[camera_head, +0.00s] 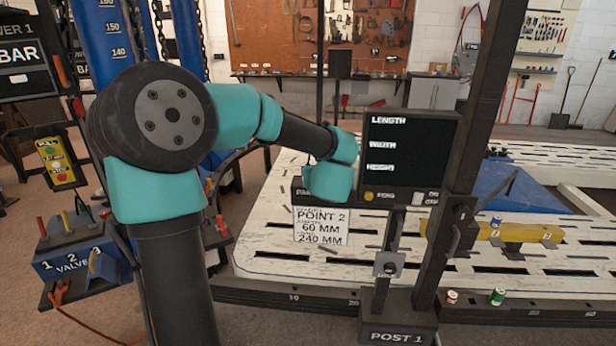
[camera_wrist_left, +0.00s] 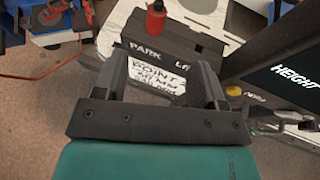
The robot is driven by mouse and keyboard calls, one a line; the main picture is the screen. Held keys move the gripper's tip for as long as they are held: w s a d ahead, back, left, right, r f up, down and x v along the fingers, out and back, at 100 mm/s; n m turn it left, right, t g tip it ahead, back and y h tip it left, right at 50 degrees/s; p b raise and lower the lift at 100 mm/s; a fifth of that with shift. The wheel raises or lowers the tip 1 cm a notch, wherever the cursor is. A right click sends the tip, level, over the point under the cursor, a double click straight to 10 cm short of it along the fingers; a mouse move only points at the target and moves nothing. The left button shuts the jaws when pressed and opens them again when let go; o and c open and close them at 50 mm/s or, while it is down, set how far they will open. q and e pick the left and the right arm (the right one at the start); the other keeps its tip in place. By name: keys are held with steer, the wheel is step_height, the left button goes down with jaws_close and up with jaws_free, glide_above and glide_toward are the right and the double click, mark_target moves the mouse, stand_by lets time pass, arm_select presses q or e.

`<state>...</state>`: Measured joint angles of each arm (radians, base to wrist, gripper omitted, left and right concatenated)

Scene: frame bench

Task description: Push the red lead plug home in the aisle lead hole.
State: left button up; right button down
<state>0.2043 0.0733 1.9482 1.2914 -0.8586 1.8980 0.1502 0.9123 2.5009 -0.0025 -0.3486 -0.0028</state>
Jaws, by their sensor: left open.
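A red plug-shaped piece (camera_wrist_left: 156,20) stands upright on a dark box (camera_wrist_left: 188,48) in the left wrist view, near the top edge. The box carries the label PARK beside it and a second, partly hidden label starting with L. I cannot tell how deep the red piece sits, and no aisle lead hole can be made out. My left gripper (camera_wrist_left: 158,76) is open and empty, its fingers over the white POINT 2 card, apart from the red piece. In the head view my wrist hides the fingers and the red piece. My right gripper is not in view.
A dark display (camera_head: 412,150) on the POST 1 column stands right of my wrist. The POINT 2 card (camera_head: 321,226) hangs below the box. A blue valve block (camera_head: 70,258) is at left.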

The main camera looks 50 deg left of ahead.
arm_select(q)
steer(key=x, duration=1.2)
steer(key=shift+w+f, duration=0.1)
steer(key=shift+a, duration=0.1)
steer(key=shift+s+x, duration=0.2)
steer(key=shift+x, duration=2.4)
steer(key=shift+f, duration=0.15)
steer(key=c, duration=1)
steer(key=shift+c, duration=0.2)
